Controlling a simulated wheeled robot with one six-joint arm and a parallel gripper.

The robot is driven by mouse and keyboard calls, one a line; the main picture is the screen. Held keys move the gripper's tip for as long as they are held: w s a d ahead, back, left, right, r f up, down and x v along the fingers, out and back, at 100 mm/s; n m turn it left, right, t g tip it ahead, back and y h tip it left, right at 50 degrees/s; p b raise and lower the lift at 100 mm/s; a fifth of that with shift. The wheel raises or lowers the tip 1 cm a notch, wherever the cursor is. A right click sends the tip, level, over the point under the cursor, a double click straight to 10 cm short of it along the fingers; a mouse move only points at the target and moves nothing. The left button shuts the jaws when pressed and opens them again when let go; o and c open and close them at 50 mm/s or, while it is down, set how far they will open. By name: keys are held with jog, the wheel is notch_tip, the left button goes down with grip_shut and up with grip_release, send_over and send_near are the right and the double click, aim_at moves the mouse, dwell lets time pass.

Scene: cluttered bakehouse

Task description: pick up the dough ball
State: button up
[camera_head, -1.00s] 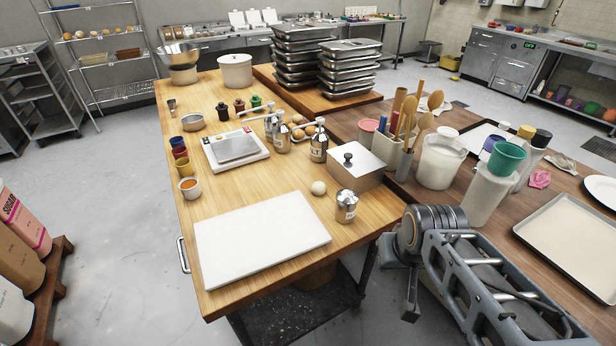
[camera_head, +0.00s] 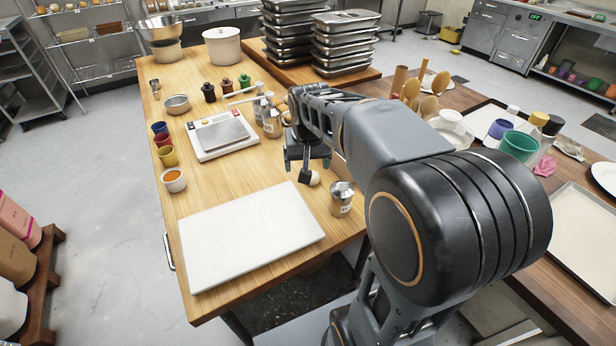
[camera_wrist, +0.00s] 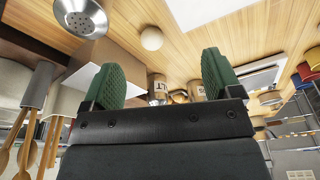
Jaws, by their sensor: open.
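The dough ball (camera_head: 315,179) is small, pale and round. It sits on the light wooden table between the white board and the metal shaker, and my arm partly hides it in the head view. In the wrist view the dough ball (camera_wrist: 152,38) shows whole, a little beyond the fingertips and between their lines. My gripper (camera_head: 307,168) points down close to the ball in the head view. Its two green-padded fingers stand wide apart in the wrist view (camera_wrist: 160,62), with nothing between the tips.
A metal shaker (camera_head: 342,198) stands just right of the ball; its holed lid shows in the wrist view (camera_wrist: 82,18). A box (camera_wrist: 106,52) and labelled jars (camera_wrist: 157,88) are close by. The white board (camera_head: 250,235) lies in front, the scale (camera_head: 222,134) to the left.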

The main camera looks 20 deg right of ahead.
jog(key=w+d+f+m+g, duration=0.1)
jog(key=w+d+f+m, duration=0.1)
jog(key=w+d, duration=0.35)
jog(key=w+f, duration=0.1)
jog(key=f, duration=0.1)
jog(key=w+f, duration=0.1)
jog(key=f, duration=0.2)
jog(key=w+f, duration=0.1)
jog(key=f, duration=0.1)
jog(key=shift+a+f, duration=0.2)
jog(key=shift+f, duration=0.05)
jog(key=shift+w+d+f+p, duration=0.1)
jog(key=shift+w+f+p, duration=0.05)
jog(key=shift+f, duration=0.85)
jog(key=shift+w+d+f+p, duration=0.1)
jog(key=shift+d+f+p, duration=0.05)
jog(key=shift+f, duration=0.9)
jog(key=shift+w+d+f+p, duration=0.1)
jog(key=shift+w+f+p, duration=0.05)
jog(key=shift+f, duration=0.85)
jog(key=shift+c, duration=0.5)
jog(key=c, duration=0.7)
jog(key=shift+r, duration=0.1)
